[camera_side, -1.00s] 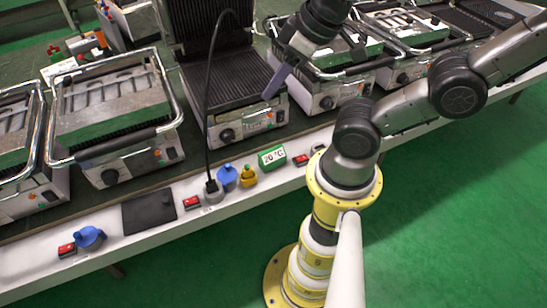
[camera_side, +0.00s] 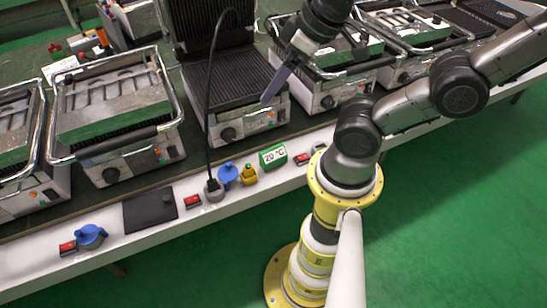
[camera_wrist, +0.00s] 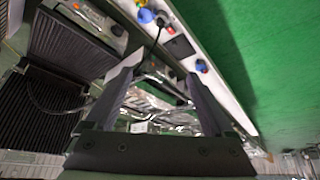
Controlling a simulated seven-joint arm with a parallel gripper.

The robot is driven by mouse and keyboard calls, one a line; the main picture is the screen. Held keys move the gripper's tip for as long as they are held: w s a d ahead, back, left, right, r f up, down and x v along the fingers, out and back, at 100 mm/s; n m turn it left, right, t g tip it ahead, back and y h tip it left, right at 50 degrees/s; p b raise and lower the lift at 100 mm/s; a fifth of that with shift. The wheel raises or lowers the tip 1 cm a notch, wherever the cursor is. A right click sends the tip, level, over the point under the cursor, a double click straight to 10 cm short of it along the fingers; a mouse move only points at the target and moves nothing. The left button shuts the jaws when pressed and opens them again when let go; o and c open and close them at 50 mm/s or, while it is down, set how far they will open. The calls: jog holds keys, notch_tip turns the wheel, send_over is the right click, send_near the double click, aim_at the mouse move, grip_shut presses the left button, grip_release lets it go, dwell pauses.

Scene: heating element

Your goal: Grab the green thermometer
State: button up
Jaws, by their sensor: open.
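The green thermometer (camera_side: 272,157) is a small green box with a white face reading 20 °C. It stands on the white front ledge of the bench in the side view. I cannot make it out in the wrist view. My gripper (camera_side: 267,98) is above and behind it, in front of the open grill, clearly apart from the thermometer. In the wrist view my gripper (camera_wrist: 163,70) shows two spread fingers with nothing between them.
A yellow object (camera_side: 248,175), a blue object (camera_side: 228,176) and a black plug with an upright cable (camera_side: 211,186) stand left of the thermometer. A red switch (camera_side: 302,160) lies to its right. The open grill (camera_side: 235,90) and closed grills line the bench behind.

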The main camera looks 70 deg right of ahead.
jog(key=w+d+m+t, duration=0.1)
jog(key=w+d+m, duration=0.1)
jog(key=w+m, duration=0.8)
jog(key=w+d+f+m+g+h, duration=0.1)
jog(key=w+d+f+m, duration=0.55)
jog(key=f+m, duration=0.2)
jog(key=m+g+y, duration=0.1)
jog(key=m+g, duration=0.5)
jog(key=m, duration=0.2)
send_over(273, 152)
notch_tip(273, 152, down, 23)
jog(key=shift+n, duration=0.25)
notch_tip(273, 152, down, 13)
jog(key=shift+f, duration=0.2)
jog(key=shift+f, duration=0.2)
